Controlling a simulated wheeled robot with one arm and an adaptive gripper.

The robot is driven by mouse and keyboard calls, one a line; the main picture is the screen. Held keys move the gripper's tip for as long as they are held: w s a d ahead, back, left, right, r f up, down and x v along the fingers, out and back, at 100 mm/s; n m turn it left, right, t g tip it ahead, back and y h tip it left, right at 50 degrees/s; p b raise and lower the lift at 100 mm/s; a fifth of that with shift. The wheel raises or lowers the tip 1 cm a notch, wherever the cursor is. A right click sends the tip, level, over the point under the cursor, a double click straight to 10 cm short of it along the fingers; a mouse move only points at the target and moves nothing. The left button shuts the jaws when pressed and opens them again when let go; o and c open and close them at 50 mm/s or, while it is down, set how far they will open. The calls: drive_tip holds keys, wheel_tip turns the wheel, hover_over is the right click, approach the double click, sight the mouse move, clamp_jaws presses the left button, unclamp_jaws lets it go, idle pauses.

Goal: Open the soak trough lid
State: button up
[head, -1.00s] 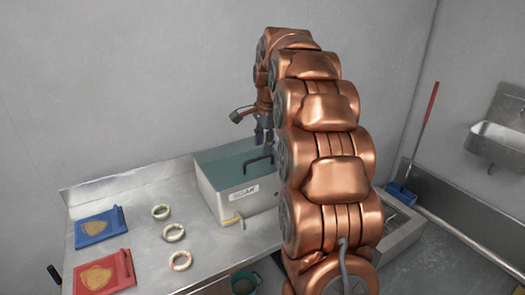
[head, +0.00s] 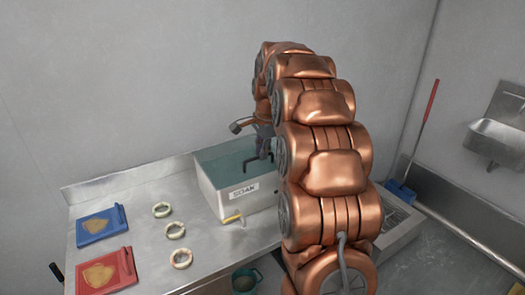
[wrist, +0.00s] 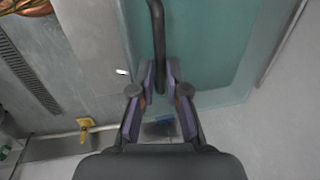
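The soak trough (head: 215,190) is a pale box labelled SOAK on the steel counter. Its lid (head: 215,158) is a flat teal panel lying on top; it also shows in the wrist view (wrist: 220,50). A dark bent bar handle (head: 250,161) stands on the lid. My gripper (head: 265,150) is at the handle, partly hidden by my arm in the head view. In the wrist view my gripper (wrist: 161,75) has its two fingers close on both sides of the handle (wrist: 158,30), with hardly any gap. The lid's right part is hidden behind my arm.
A yellow tap (head: 233,218) sticks out from the trough's front. Several pale rings (head: 175,230), a blue board (head: 100,225) and a red board (head: 105,271) lie on the counter at left. A teal bucket (head: 246,280) is below the counter's front edge.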

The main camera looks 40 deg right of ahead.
clamp_jaws()
drive_tip(key=shift+r, duration=0.1)
